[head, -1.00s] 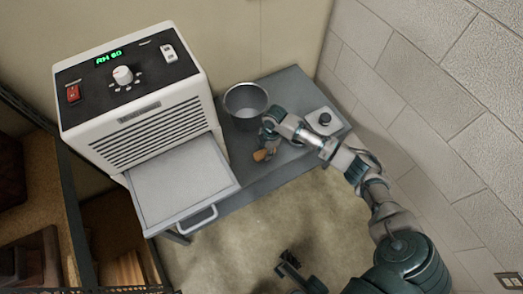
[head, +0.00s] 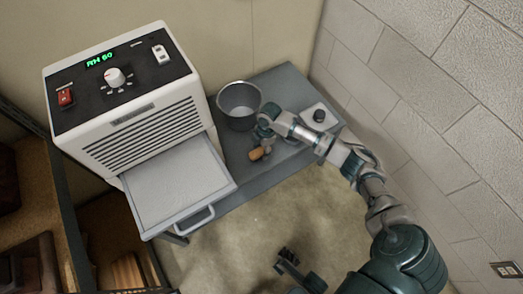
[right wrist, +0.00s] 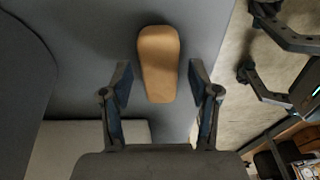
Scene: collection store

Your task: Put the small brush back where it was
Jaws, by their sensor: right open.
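The small brush shows as an orange-brown wooden piece (head: 258,153) on the grey table, near its front edge and in front of the metal pot. In the right wrist view its rounded wooden body (right wrist: 158,62) lies between and just beyond my fingertips, with clear gaps on both sides; no bristles show. My right gripper (head: 266,137) is open, reaching down over the table just behind the brush. My left gripper (head: 288,262) is low in front of the table, away from the brush; its fingers look apart in the right wrist view (right wrist: 270,60).
A grey metal pot (head: 239,108) stands behind my right gripper. A white block with a black knob (head: 319,116) is at the table's right. A white cabinet (head: 130,110) with a pulled-out tray (head: 178,182) stands left. A block wall closes the right side.

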